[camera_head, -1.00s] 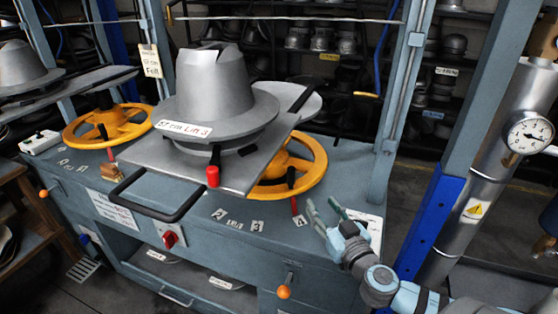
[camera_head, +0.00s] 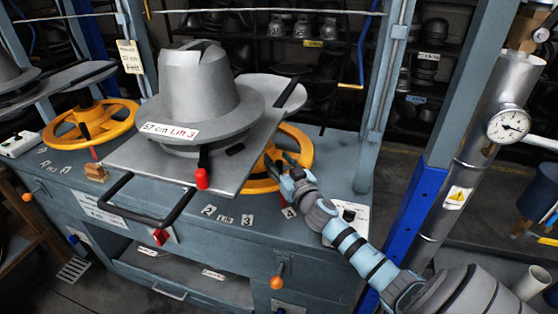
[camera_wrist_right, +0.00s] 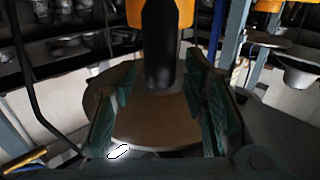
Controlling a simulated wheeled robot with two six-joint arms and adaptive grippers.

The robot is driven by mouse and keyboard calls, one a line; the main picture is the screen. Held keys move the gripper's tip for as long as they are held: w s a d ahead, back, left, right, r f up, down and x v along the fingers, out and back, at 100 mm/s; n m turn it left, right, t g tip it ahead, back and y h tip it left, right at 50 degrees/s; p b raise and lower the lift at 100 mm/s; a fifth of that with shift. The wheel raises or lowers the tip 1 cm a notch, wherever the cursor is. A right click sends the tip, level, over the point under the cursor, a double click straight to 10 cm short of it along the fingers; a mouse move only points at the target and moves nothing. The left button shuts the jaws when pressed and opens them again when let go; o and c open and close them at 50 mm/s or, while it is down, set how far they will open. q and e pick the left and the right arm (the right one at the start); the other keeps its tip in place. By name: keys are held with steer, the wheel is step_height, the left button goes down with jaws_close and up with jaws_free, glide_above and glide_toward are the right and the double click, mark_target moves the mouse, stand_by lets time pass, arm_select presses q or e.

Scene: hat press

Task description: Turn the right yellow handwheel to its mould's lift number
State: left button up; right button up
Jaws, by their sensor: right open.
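The right yellow handwheel (camera_head: 306,154) sits on the bench behind and right of the mould (camera_head: 195,90), whose plate hides part of it. The mould's label (camera_head: 170,132) reads "57 cm Lift 3". Number tags run along the bench front; I can read 2 (camera_head: 209,210), 3 (camera_head: 247,220) and 4 (camera_head: 289,212). My right gripper (camera_head: 278,172) is at the wheel's front right rim. In the right wrist view its green-padded fingers (camera_wrist_right: 155,105) stand open on both sides of the wheel's black handle (camera_wrist_right: 160,45). The wheel's pointer is hidden in the head view. My left gripper is not in view.
A second yellow handwheel (camera_head: 122,125) is at the left. A black bar handle (camera_head: 125,212) and a red knob (camera_head: 202,178) stick out in front of the mould. A blue post (camera_head: 412,215) and a pipe with a gauge (camera_head: 508,126) stand at the right.

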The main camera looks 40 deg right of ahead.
jaws_close()
